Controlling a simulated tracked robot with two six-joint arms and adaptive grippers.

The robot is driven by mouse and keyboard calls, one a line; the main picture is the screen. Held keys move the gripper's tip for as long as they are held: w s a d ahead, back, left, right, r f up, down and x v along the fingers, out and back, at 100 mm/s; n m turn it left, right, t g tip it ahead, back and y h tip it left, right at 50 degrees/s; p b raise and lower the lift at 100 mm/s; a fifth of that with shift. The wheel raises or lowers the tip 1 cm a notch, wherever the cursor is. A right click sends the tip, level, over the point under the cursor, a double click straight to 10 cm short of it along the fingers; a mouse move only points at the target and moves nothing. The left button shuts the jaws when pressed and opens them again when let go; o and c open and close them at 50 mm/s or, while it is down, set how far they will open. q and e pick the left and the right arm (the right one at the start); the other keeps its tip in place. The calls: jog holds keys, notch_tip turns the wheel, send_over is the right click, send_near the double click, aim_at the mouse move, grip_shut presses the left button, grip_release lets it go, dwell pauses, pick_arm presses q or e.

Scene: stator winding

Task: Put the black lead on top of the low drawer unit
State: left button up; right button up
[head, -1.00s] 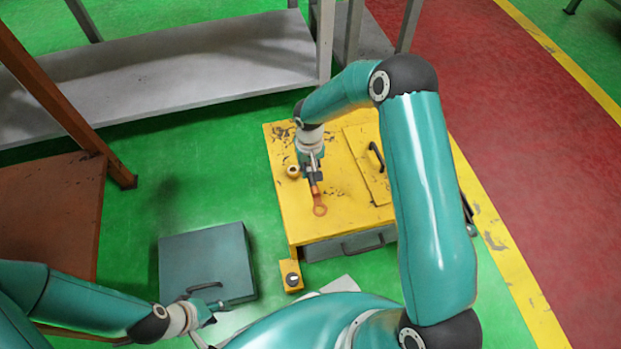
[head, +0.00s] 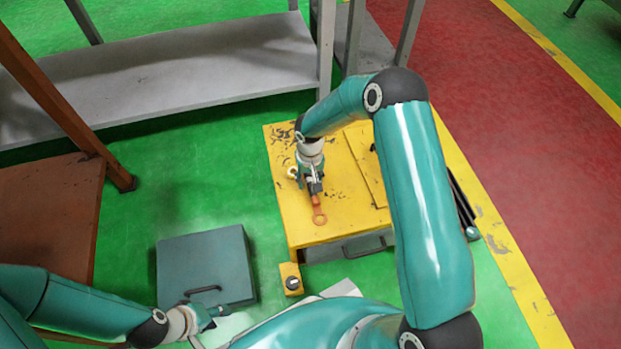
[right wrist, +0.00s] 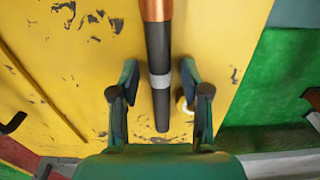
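The black lead (right wrist: 158,75) is a dark rod with a grey band and a copper end. In the right wrist view it is over the yellow top of the low drawer unit (head: 345,215) and appears to lie on it. Its copper ring end (head: 319,219) shows in the head view. My right gripper (right wrist: 160,90) is just above the unit, fingers open on either side of the lead, with a gap on both sides. My left gripper (head: 212,313) is low at the left, near the grey box; its finger opening is too small to judge.
A grey box (head: 205,260) with a handle stands on the green floor left of the unit. A small pale ring-like part (head: 292,173) is on the unit's top. A grey shelf (head: 200,65) stands behind, a brown table (head: 45,215) at left.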

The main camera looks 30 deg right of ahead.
aim_at(309, 182)
jog(key=shift+r, duration=0.1)
jog(key=shift+r, duration=0.25)
notch_tip(309, 182, up, 11)
jog(key=p, duration=0.4)
jog(key=s+a+f+y, duration=0.1)
jog(key=s+a+f, duration=0.1)
jog(key=s+a, duration=0.1)
jog(key=s+a+f+y, duration=0.1)
jog(key=s+a+f, duration=0.2)
jog(key=s+a, duration=0.1)
jog(key=s+a+f+n+y, duration=0.1)
jog(key=s+a+f, duration=0.2)
jog(key=s, duration=0.1)
jog(key=shift+s+a+f+y, duration=0.1)
jog(key=shift+s+a+y, duration=0.2)
jog(key=shift+s, duration=0.05)
jog(key=s+a+f, duration=0.1)
jog(key=s+a, duration=0.1)
jog(key=s, duration=0.8)
jog(key=shift+s+a+f+t, duration=0.25)
jog(key=shift+s+f+t, duration=0.05)
jog(key=shift+f, duration=0.05)
